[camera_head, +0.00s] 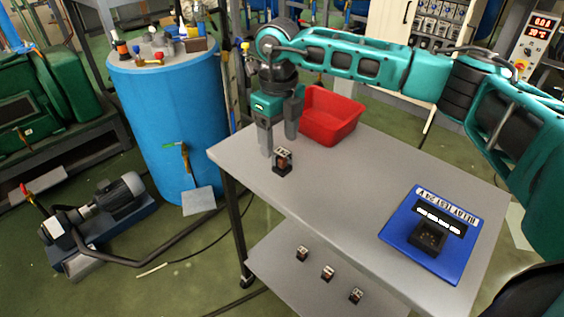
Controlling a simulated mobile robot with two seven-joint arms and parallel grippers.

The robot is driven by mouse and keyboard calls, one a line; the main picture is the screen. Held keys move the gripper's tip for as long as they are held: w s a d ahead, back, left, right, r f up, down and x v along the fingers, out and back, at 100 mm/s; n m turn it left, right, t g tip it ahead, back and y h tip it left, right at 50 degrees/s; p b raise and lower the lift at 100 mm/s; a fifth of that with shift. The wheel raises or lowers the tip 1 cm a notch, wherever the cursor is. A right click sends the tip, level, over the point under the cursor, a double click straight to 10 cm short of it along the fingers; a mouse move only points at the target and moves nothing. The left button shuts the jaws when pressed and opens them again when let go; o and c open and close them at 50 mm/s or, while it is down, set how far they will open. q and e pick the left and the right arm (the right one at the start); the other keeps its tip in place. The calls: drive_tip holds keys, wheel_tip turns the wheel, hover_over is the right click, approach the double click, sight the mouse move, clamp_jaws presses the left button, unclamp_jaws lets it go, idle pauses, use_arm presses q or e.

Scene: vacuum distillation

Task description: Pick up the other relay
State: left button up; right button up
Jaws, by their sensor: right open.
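A small dark relay (283,162) with an orange-brown window stands upright on the grey table top, near its left edge. My right gripper (279,146) is open and points down, just behind and above this relay; whether a finger touches it I cannot tell. Three more relays lie on the lower shelf: a left one (302,254), a middle one (327,273) and a right one (355,296). A blue relay test board (400,240) with a dark socket (428,238) lies at the right of the table top. My left gripper is out of view.
A red bin (331,117) stands at the back of the table (330,200), close to the right gripper. The table's middle is clear. A blue drum (167,120) stands left of the table, and a pump (115,197) is on the floor. A control cabinet (425,45) stands behind.

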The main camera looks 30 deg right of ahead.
sight(282, 152)
drive_tip(key=f, duration=0.5)
drive_tip(key=shift+d+b, duration=0.35)
drive_tip(key=shift+c, duration=0.2)
drive_tip(key=c, duration=1)
drive_tip(key=shift+c, duration=0.2)
